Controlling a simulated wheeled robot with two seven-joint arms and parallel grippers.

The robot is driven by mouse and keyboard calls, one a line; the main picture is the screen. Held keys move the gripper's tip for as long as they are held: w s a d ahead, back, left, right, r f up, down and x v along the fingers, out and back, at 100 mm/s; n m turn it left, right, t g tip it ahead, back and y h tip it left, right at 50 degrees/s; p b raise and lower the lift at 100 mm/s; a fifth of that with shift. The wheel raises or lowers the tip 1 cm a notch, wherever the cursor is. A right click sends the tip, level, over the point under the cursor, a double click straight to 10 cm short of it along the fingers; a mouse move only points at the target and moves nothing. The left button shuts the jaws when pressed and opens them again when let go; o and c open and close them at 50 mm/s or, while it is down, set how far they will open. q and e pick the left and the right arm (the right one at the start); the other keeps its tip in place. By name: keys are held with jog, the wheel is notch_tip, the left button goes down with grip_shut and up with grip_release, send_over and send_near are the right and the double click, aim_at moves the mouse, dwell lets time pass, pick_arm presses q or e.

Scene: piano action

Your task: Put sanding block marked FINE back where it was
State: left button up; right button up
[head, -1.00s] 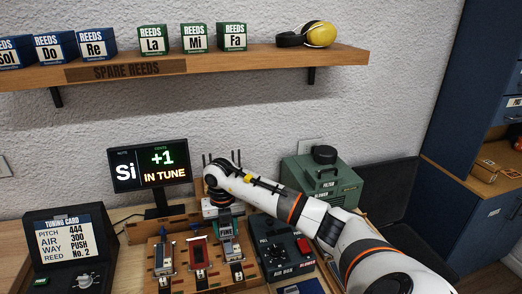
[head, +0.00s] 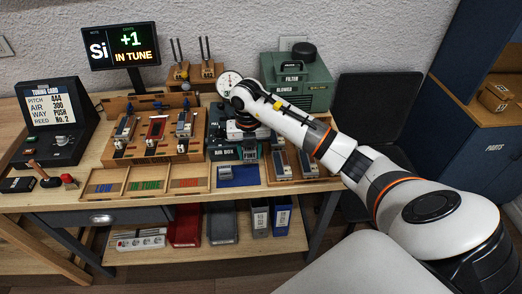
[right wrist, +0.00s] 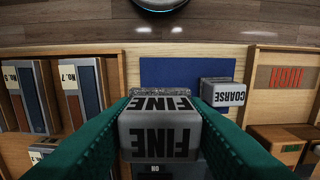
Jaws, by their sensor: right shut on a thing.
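The sanding block marked FINE (right wrist: 160,132) is a light grey block with dark letters. My right gripper (right wrist: 161,112) is shut on it, with a teal finger on each side. In the head view my right gripper (head: 250,153) hangs at the bench front, by the far edge of a blue mat (head: 240,178); the block is too small to make out there. In the right wrist view the blue mat (right wrist: 180,72) lies beyond the held block. A block marked COARSE (right wrist: 222,93) rests at the mat's right edge there. My left gripper is not in view.
Left of the mat are labelled shallow trays (head: 148,183). Right of it, a wooden tray (head: 308,172) holds grey reed units. The air box (head: 222,148) stands behind the gripper, and a green blower (head: 297,80) further back. Much of the blue mat is bare.

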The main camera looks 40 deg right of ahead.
aim_at(251, 174)
notch_tip(251, 174, down, 3)
jog(key=shift+w+a+r, duration=0.1)
jog(key=shift+w+a, duration=0.05)
jog(key=shift+f, duration=0.4)
notch_tip(251, 174, down, 3)
jog(key=shift+r+p, duration=0.1)
jog(key=shift+p, duration=0.5)
jog(key=shift+f, duration=0.4)
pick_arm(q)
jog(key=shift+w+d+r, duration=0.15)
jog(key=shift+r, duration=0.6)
pick_arm(e)
jog(key=shift+f, duration=0.1)
jog(key=shift+f, duration=0.15)
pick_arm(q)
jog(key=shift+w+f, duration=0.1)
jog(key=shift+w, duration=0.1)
pick_arm(e)
jog(key=o, duration=0.9)
jog(key=shift+o, duration=0.2)
